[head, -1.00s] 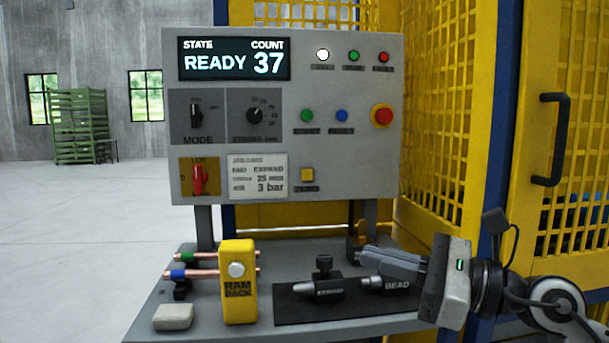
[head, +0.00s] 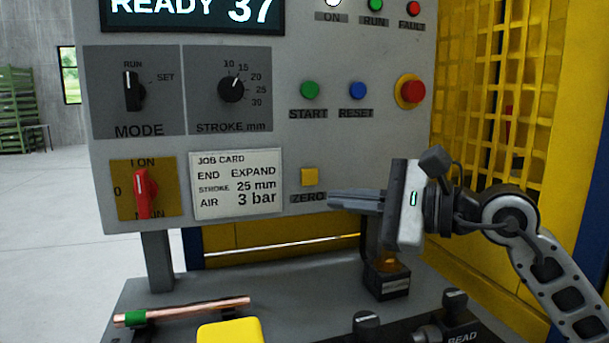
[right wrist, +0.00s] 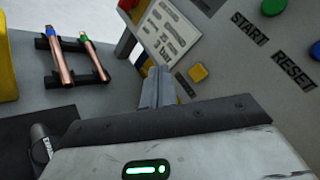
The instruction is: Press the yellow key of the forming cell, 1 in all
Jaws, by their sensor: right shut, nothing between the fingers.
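My right gripper (head: 332,199) is shut and empty. Its fingertips are just below and right of the yellow key in the head view, by the right end of the ZERO label. In the right wrist view the yellow key (right wrist: 198,73) lies to the right of the shut fingers (right wrist: 158,72), with a gap between them in the picture. Whether the tips touch the panel cannot be told. My left gripper is not in view.
Green START (head: 310,90) and blue RESET (head: 358,90) buttons and a red emergency knob (head: 411,90) sit above the key. A red rotary switch (head: 144,192) is at left. Below are copper tubes (head: 190,310) and a yellow block (head: 230,331) on the bench.

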